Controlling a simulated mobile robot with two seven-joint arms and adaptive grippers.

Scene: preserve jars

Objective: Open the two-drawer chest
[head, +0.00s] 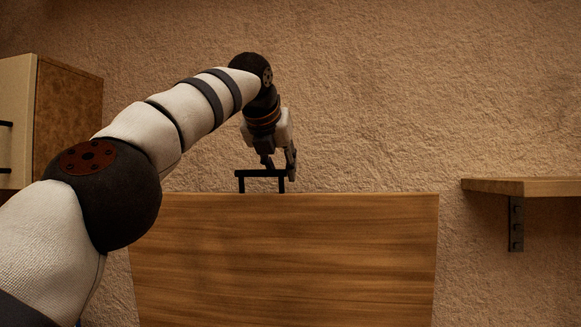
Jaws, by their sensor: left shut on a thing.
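A broad brown wooden panel (285,260), which looks like part of the chest, fills the lower middle of the head view. A black bar handle (250,173) on two posts stands up at its top edge, left of the middle. My left gripper (280,170) reaches down from above and is shut on the right part of this handle. The fingers partly cover the handle's right end. I cannot tell the two drawers apart from here. My right gripper is not in view.
A wooden cabinet (68,125) with a pale door and dark handles stands at the far left. A wooden wall shelf (525,187) on a dark bracket juts out at the right. The rough tan wall is bare above the panel.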

